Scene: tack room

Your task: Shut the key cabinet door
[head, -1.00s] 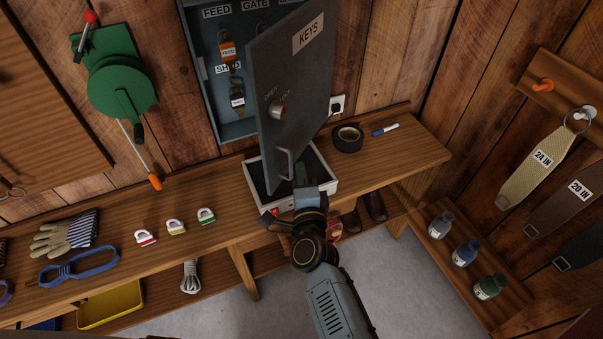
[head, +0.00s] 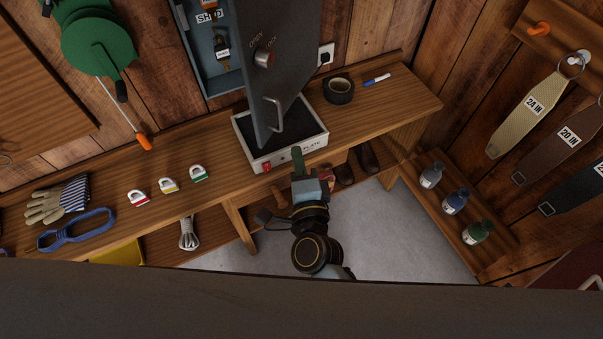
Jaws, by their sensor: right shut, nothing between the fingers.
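The grey key cabinet door (head: 298,75) stands open, swung out from the wall. It has a turn knob (head: 264,58) and a bar handle (head: 276,116) near its lower edge. The blue-grey cabinet (head: 213,72) is partly visible left of the door, with tagged keys inside; its top is out of view. My right gripper (head: 298,153) is shut and empty. It appears at the front of the tray, below and to the right of the handle in the picture, apart from the door. My left gripper is not in view.
A white-rimmed tray (head: 242,143) with a red switch sits on the bench (head: 395,106) below the door. A tape roll (head: 339,91) and marker (head: 377,80) lie right of it; several padlocks (head: 168,186) lie left. Bottles (head: 455,202) stand on the right shelf.

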